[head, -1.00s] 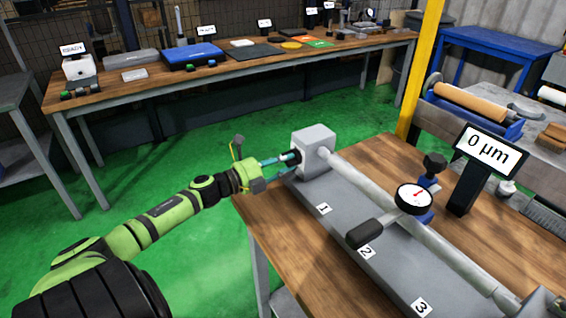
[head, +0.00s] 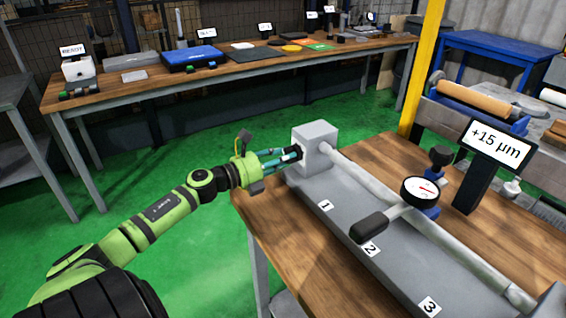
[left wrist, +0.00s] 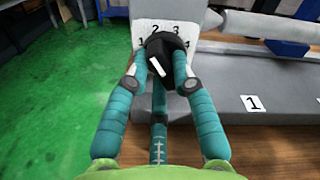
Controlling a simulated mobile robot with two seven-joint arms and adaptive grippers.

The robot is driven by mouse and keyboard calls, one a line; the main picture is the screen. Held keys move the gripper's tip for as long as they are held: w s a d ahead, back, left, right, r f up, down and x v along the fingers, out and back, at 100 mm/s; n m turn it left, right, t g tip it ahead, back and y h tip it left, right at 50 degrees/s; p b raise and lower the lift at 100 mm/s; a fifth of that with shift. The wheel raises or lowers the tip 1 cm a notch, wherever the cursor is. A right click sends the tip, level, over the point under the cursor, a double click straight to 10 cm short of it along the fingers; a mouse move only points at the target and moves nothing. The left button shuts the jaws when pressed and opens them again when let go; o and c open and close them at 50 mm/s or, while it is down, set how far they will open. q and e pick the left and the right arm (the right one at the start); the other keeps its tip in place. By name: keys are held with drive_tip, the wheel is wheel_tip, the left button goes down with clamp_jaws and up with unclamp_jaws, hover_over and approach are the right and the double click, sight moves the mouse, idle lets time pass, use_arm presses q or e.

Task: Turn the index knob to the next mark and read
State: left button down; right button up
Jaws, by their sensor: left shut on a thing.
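The black index knob (left wrist: 165,50) sits on the grey headstock (head: 315,142) at the bench's left end. My left gripper (head: 290,155) is shut on the knob, its teal fingers around it in the left wrist view (left wrist: 160,70). The knob's white pointer line (left wrist: 157,66) is tilted. Marks 1 to 4 (left wrist: 160,30) show on the face above the knob; which mark the pointer matches, I cannot tell. The display (head: 497,143) reads +15 µm. The dial gauge (head: 420,191) stands at the long grey shaft (head: 370,184). My right gripper is not in view.
The grey bed (head: 345,227) carries labels 1, 2 and 3 and lies on a wooden bench (head: 255,215). A black-handled lever (head: 369,228) sticks out beside the dial. A yellow post (head: 420,70) rises behind. Green floor is clear left of the bench.

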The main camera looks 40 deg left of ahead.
use_arm(q)
drive_tip(key=shift+f+m+b, duration=0.1)
drive_tip(key=shift+m+b, duration=0.25)
drive_tip(key=shift+m, duration=0.35)
drive_tip(key=c, duration=1)
unclamp_jaws()
drive_tip(key=shift+c, duration=0.2)
drive_tip(key=v, duration=1.2)
